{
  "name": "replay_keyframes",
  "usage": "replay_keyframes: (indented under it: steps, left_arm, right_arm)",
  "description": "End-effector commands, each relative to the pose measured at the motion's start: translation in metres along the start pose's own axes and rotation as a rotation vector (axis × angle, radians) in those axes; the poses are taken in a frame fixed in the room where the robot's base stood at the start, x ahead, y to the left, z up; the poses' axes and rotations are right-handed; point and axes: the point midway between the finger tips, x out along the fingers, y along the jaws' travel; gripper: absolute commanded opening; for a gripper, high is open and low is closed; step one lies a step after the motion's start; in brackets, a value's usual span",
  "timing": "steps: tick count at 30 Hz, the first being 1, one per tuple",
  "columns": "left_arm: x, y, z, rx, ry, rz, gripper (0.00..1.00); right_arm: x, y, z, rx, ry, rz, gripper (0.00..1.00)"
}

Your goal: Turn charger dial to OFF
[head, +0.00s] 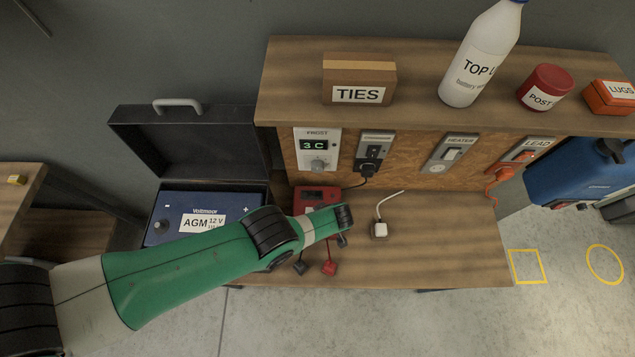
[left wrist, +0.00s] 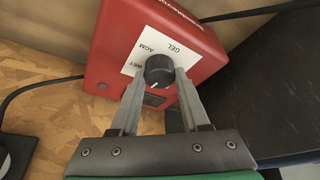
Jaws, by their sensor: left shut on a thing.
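The red charger (left wrist: 180,30) fills the upper middle of the left wrist view; in the head view its red case (head: 318,193) is partly hidden behind my green left arm. A round black dial (left wrist: 158,68) sits on its white label, where WET, AGM and GEL can be read. A pale pointer mark shows at the dial's lower left edge in the picture. An OFF mark is not visible to me. My left gripper (left wrist: 160,80) is shut on the dial, one finger on each side. My right gripper is not in view.
A blue AGM battery (head: 190,199) sits in an open case at left. Black (head: 300,268) and red (head: 329,268) clamps lie in front of the charger, a white plug (head: 379,230) to its right. The bench's right end is clear.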

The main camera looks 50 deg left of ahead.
Motion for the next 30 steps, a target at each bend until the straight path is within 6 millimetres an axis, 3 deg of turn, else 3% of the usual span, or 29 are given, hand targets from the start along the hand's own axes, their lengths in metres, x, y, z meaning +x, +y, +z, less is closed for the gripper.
replay_keyframes:
  steps: [15,16,20,21,30]
  left_arm:
    - [-0.0003,0.0002,0.0001,-0.023,-0.001,-0.008,0.0]
    - [-0.0003,0.0002,0.0001,-0.023,-0.001,-0.008,0.48]
    - [-0.0004,0.0002,0.0,-0.022,0.0,-0.008,0.71]
    - [-0.0004,0.0002,0.0,-0.022,0.0,-0.008,0.76]
    - [-0.002,0.0001,-0.0008,-0.022,0.0,-0.008,0.76]
  right_arm:
    - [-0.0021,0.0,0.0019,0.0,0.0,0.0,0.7]
    - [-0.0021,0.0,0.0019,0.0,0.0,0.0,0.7]
    - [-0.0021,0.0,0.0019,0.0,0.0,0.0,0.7]
    - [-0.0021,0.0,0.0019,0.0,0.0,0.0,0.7]
    - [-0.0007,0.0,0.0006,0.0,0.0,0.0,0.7]
